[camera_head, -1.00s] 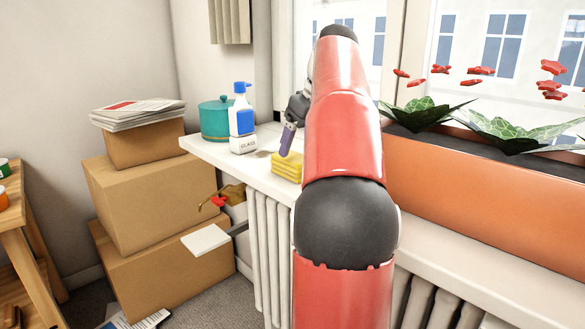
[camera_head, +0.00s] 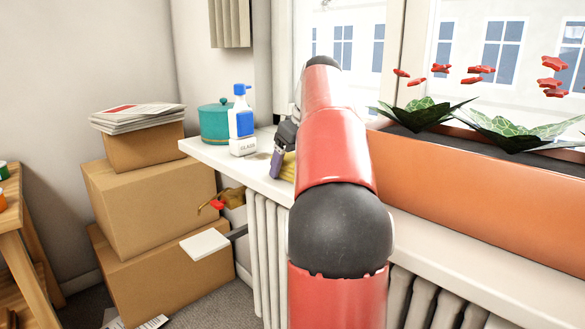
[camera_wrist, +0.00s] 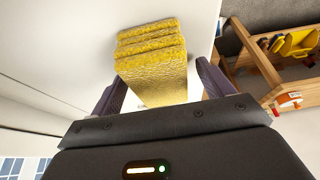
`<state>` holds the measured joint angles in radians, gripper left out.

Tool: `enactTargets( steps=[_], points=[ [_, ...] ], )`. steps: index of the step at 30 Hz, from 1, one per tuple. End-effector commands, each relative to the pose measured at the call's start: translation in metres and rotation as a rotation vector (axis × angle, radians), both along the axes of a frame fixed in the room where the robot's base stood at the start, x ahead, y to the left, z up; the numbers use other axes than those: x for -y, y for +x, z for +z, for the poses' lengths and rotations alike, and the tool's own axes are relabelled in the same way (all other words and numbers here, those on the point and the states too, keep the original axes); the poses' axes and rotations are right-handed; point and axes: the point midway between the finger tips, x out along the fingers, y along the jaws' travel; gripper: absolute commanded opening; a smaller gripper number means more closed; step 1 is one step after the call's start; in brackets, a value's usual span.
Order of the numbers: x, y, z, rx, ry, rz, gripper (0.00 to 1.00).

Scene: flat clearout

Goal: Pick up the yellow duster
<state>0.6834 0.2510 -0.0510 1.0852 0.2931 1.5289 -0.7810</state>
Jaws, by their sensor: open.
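The yellow duster (camera_head: 288,169) lies folded on the white windowsill, mostly hidden behind my red arm in the head view. In the wrist view the duster (camera_wrist: 153,62) is a stack of textured yellow layers between the two dark purple fingers. My gripper (camera_wrist: 162,85) is open, with one finger on each side of the duster and the near part of the cloth within the gap. In the head view my gripper (camera_head: 276,163) shows as one purple finger low over the sill, beside the duster. I cannot tell whether the fingers touch it.
A glass-cleaner spray bottle (camera_head: 242,122) and a teal lidded pot (camera_head: 215,122) stand on the sill to the left. An orange planter (camera_head: 470,190) with red flowers fills the right. Stacked cardboard boxes (camera_head: 150,205) stand at left; a radiator (camera_head: 265,250) is below.

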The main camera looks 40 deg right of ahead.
Motion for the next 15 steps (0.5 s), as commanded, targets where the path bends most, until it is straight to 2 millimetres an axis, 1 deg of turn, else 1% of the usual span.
enactTargets(
  steps=[14, 15],
  points=[
    [-0.0001, -0.0001, -0.0032, 0.0, 0.0, 0.0, 0.8],
    [-0.0001, -0.0001, -0.0032, 0.0, 0.0, 0.0, 0.77]
  ],
)
